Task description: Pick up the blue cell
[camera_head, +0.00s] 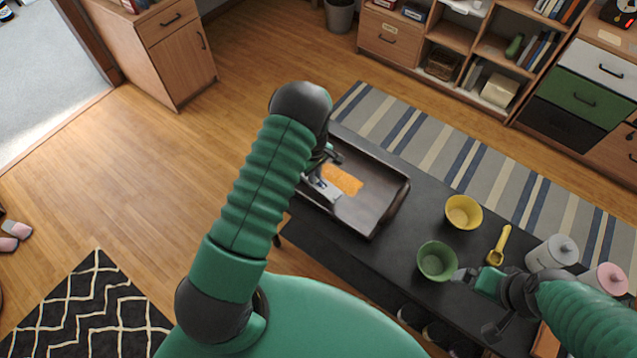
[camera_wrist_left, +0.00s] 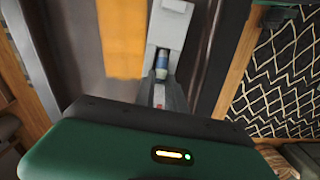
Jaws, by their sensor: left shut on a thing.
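My left gripper (camera_head: 324,187) is low over the dark tray (camera_head: 385,190) on the black bench, partly hidden by my arm. In the left wrist view its grey fingers (camera_wrist_left: 163,75) are shut on the small blue cell (camera_wrist_left: 161,65); only part of the cell shows between them. I cannot make out the cell in the head view. An orange flat thing (camera_head: 343,179) lies in the tray beside the gripper and also shows in the left wrist view (camera_wrist_left: 121,40). My right gripper (camera_head: 466,275) is at the right side of the green bowl (camera_head: 436,261); its fingers are too small to read.
A yellow bowl (camera_head: 463,212), a yellow scoop (camera_head: 499,246), a white canister (camera_head: 552,252) and a pink-lidded canister (camera_head: 606,279) stand on the right of the bench (camera_head: 410,295). A striped rug (camera_head: 480,165) lies behind it. Open wooden floor is at left.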

